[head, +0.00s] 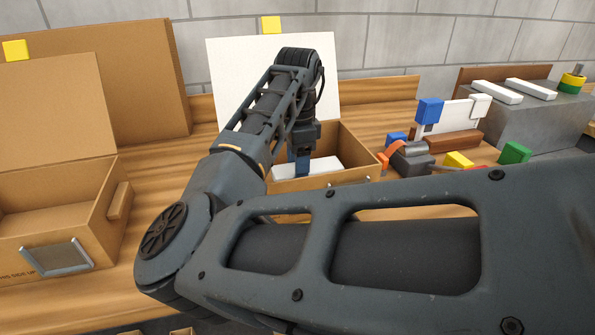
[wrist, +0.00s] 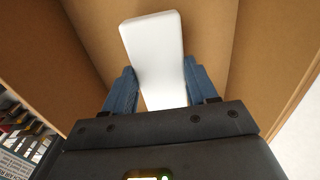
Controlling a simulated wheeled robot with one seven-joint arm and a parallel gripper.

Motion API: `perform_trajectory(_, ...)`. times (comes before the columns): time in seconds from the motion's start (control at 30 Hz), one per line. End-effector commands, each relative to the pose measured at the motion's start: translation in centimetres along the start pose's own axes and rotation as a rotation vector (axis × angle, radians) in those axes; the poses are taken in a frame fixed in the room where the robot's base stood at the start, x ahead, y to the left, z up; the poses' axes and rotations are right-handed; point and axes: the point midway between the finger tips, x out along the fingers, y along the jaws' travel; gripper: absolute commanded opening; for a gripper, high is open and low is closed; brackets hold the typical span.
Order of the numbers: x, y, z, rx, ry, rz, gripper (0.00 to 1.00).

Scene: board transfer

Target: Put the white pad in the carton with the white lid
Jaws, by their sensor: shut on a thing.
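The white pad (wrist: 153,45) is between the two blue fingers of my gripper (wrist: 156,92) in the wrist view, and the fingers are shut on it. In the head view the pad (head: 318,166) shows low inside the carton with the white lid (head: 358,143), below the gripper (head: 302,165). The white lid (head: 225,75) stands open and upright at the back of that carton. The carton's brown inner walls (wrist: 225,30) surround the pad in the wrist view. I cannot tell whether the pad touches the carton floor. My arm hides the carton's left part.
A carton with a brown lid (head: 60,105) stands open and empty at the left. Right of the white-lidded carton lie blue, yellow and green blocks (head: 514,153) and a grey clamp-like thing (head: 412,160). A grey block (head: 530,118) bearing white bars stands at the right.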

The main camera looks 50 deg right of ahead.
Motion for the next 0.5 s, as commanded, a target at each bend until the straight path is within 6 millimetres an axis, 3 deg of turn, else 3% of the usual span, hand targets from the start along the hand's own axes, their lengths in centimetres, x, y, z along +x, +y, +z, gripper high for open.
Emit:
perform_trajectory(0.17,2.3,0.0,0.0,-0.001,0.002,0.002,0.28)
perform_trajectory(0.5,2.6,0.0,0.0,0.0,0.001,0.001,0.28)
